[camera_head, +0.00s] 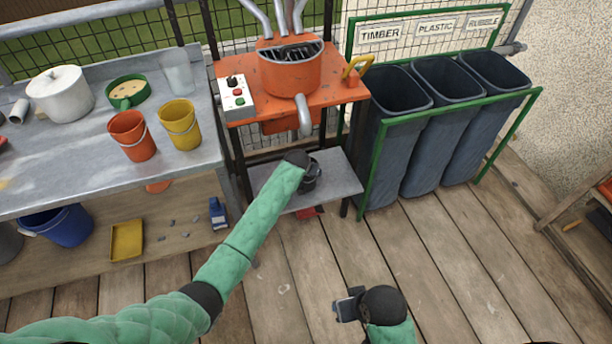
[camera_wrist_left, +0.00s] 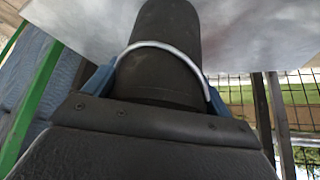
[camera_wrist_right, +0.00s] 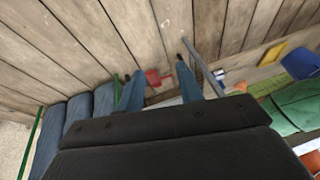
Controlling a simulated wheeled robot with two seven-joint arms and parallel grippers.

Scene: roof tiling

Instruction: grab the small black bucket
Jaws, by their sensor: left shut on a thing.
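The small black bucket (camera_head: 312,178) is at the grey lower shelf under the orange machine, partly hidden behind my left gripper (camera_head: 303,166). In the left wrist view the bucket (camera_wrist_left: 160,55) fills the space between the blue fingers, with its pale metal handle arched across it. My left gripper is shut on the bucket. Whether its base touches the shelf is hidden. My right gripper (camera_head: 350,304) hangs low over the wooden deck, away from the bucket. In the right wrist view its blue fingers (camera_wrist_right: 160,76) are apart with nothing between them.
The grey shelf (camera_head: 335,188) lies between dark posts below the orange machine (camera_head: 290,75). Dark bins (camera_head: 395,130) in a green frame stand to the right. A workbench (camera_head: 70,165) with orange (camera_head: 132,138) and yellow (camera_head: 180,126) buckets is left. The deck in front is clear.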

